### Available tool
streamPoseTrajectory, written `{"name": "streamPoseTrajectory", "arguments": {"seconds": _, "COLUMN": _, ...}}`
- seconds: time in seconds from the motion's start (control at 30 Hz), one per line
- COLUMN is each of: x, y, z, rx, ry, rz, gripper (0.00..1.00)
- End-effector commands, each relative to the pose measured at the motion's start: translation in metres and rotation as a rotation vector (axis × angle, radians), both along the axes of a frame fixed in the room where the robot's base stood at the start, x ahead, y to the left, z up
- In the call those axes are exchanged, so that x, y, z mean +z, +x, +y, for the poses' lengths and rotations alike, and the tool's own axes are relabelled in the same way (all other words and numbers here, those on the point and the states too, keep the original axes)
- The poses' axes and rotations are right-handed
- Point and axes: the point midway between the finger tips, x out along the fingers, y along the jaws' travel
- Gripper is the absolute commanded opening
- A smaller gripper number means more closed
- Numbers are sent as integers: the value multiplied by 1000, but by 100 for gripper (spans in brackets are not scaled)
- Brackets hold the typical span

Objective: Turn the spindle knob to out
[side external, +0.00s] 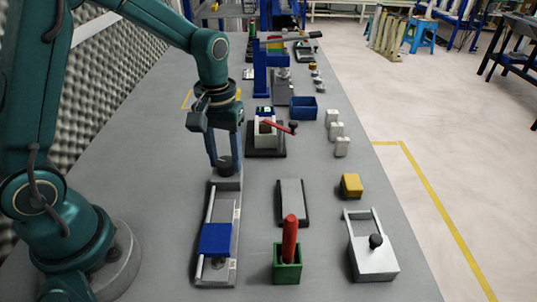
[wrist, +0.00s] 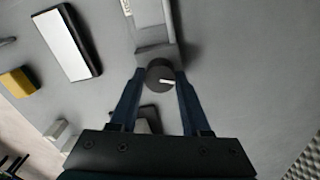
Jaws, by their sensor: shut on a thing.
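The spindle knob (wrist: 158,73) is a dark round knob with a white pointer mark, at the end of a grey slide unit (wrist: 150,22). In the wrist view the mark points to the right. My gripper (wrist: 160,80) has one finger on each side of the knob and is shut on it. In the side view my gripper (side external: 224,160) points down at the knob (side external: 226,170), at the far end of the slide unit (side external: 228,258). A blue carriage (side external: 215,238) sits near the unit's close end. Any lettering by the knob is too small to read.
A grey block on a dark base (side external: 291,200), a yellow block (side external: 351,185), a green holder (side external: 287,270) with a red handle and a silver box (side external: 375,262) stand to the right. A device with a red lever (side external: 266,130) stands close behind my gripper.

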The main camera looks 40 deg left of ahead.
Motion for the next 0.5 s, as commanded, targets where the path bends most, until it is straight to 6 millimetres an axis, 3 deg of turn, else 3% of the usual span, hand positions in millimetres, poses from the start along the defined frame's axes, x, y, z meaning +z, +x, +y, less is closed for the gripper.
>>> {"name": "streamPoseTrajectory", "arguments": {"seconds": 0.5, "x": 1, "y": 0, "z": 0, "rx": -492, "ry": 0, "rz": -1, "gripper": 0}}
